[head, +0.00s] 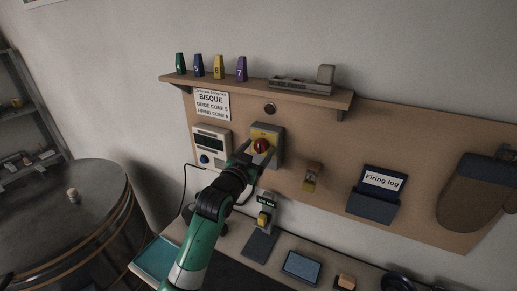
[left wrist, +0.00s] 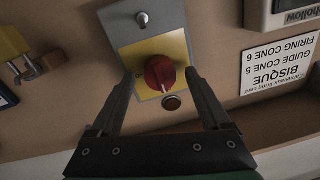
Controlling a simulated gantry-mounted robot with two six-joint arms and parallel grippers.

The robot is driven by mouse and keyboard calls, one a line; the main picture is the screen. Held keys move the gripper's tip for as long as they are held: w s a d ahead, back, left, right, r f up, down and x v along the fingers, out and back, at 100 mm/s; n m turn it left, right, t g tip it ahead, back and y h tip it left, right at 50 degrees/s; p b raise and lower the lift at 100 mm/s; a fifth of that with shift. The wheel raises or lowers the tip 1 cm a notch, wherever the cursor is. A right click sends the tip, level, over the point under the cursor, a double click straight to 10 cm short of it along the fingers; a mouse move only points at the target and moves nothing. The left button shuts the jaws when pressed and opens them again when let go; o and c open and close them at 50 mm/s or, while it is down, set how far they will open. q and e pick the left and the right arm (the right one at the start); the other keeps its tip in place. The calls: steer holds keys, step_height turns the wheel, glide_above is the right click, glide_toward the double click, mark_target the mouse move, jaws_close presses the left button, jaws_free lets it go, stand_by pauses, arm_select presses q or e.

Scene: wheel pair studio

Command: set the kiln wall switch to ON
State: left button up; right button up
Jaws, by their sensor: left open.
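The kiln wall switch is a grey box with a yellow plate (head: 273,134) and a red rotary knob (head: 261,145), fixed on the wall board. The left wrist view shows the knob (left wrist: 160,73) close up, upside down, with a pale pointer line on its face. I cannot read any ON or OFF marking. My left gripper (head: 256,155) is open in front of the switch. In the left wrist view its fingers (left wrist: 160,82) stand on either side of the knob; contact is not clear. My right gripper is not in view.
A dark red round lamp (head: 270,108) sits above the switch, under a shelf (head: 253,89) with cones. A grey controller (head: 211,140) is to the left and a padlock (head: 311,178) to the right. A smaller switch (head: 264,213) is below, above the worktop.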

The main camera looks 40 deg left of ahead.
arm_select(q)
steer(key=shift+w+a, duration=0.1)
steer(key=shift+w, duration=0.15)
jaws_close()
stand_by(0.3)
